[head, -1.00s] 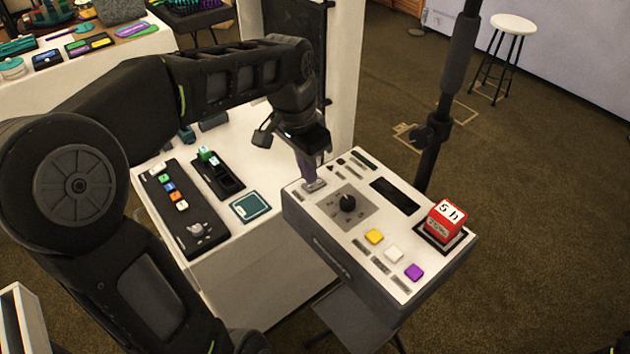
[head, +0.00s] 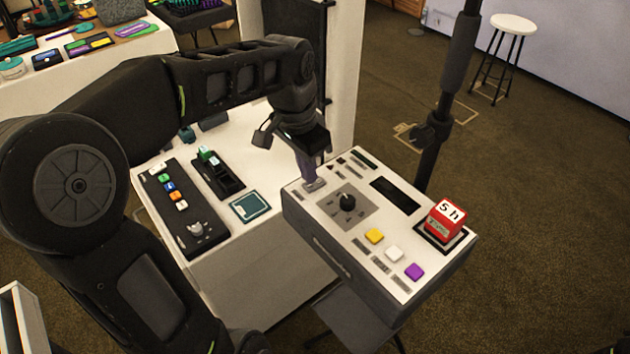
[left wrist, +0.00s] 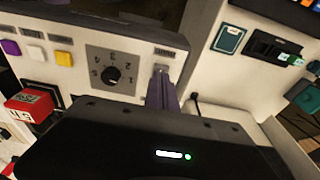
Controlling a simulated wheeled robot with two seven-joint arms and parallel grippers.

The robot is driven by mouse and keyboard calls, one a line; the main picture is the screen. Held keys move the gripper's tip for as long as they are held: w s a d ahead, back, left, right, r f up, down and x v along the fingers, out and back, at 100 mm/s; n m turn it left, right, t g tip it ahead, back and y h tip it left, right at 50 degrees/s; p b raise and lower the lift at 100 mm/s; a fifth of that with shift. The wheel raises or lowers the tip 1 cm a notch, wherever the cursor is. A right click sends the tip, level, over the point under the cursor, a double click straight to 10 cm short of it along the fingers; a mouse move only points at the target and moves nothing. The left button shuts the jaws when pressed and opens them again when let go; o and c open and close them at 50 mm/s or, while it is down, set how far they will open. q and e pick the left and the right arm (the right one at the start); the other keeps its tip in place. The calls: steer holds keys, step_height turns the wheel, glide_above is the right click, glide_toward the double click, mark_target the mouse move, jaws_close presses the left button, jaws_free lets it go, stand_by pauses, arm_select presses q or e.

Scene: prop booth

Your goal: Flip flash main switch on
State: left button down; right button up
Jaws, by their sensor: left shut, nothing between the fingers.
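The flash unit (head: 408,213) is a pale panel on a grey box, with a black rotary knob (head: 347,203) and yellow, white and purple buttons. The main switch (head: 313,185) is a small grey part at the panel's left corner; it also shows in the left wrist view (left wrist: 160,70). My left gripper (head: 309,178) is shut and empty, its purple-grey fingers pointing down at the switch. The fingertips are at or very near it; I cannot tell if they touch. The fingers hide part of the switch, so its position is unclear. My right gripper is not in view.
A red block (head: 446,218) marked "5 h" sits in a black frame on the panel's right side. A black strip with coloured buttons (head: 182,208) and a teal square (head: 250,206) lie on the white table left of the unit. A black stand pole (head: 445,100) rises behind.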

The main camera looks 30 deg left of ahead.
mark_target(308, 186)
arm_select(q)
steer(key=shift+f+b, duration=0.55)
steer(key=shift+f, duration=0.2)
step_height(308, 186, up, 7)
steer(key=p, duration=0.5)
steer(key=shift+p, duration=0.35)
stand_by(0.7)
